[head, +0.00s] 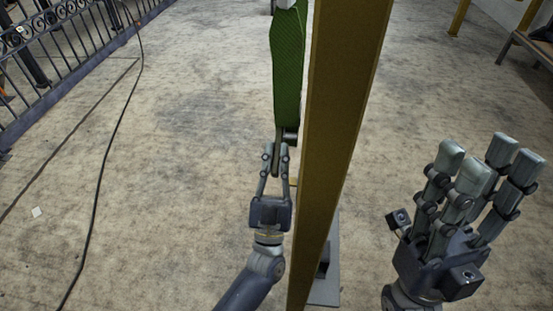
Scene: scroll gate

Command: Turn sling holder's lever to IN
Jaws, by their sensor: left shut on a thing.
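A green textured strap or panel (287,65), likely part of the sling holder, hangs upright along the left side of a yellow-brown post. A dark metal piece (289,136) sits at its lower end, with a narrow grey lever (277,158) reaching down from it. My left gripper (276,154) is shut on this lever, its fingers pointing up the picture. The fingertips partly hide it. No IN marking can be read. My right gripper (490,160) is open and empty at the right, fingers pointing up the picture, away from the post.
The yellow-brown post (340,110) stands close to the right of my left gripper, on a grey base plate (328,285). A black cable (112,150) lies on the floor at left, near a dark metal railing (75,50). A bench (530,45) stands at top right.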

